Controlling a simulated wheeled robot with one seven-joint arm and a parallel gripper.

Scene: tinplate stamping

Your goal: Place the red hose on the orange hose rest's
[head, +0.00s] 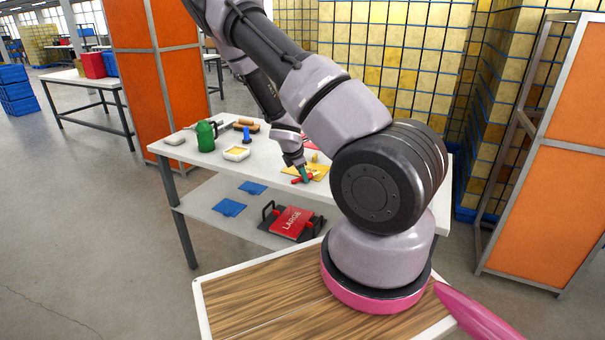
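My gripper (305,175) points down over the right part of the white table, small and partly hidden by my arm. A small red piece (299,181), perhaps the red hose, lies at its fingertips. I cannot tell whether the fingers are shut on it or only touching it. A flat yellow-orange piece (320,173) is on the table just right of and behind the fingertips. It may be the orange hose rest, but its shape is too small to make out. Another red bit (309,144) shows behind the gripper, partly covered by my arm.
The white table (205,172) also holds a green can (205,136), a white dish with yellow contents (236,153), a blue item (246,133) and a grey lump (175,139). The lower shelf holds blue pieces (229,208) and a red "LARGE" plate (291,222). Orange panels (572,107) stand right.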

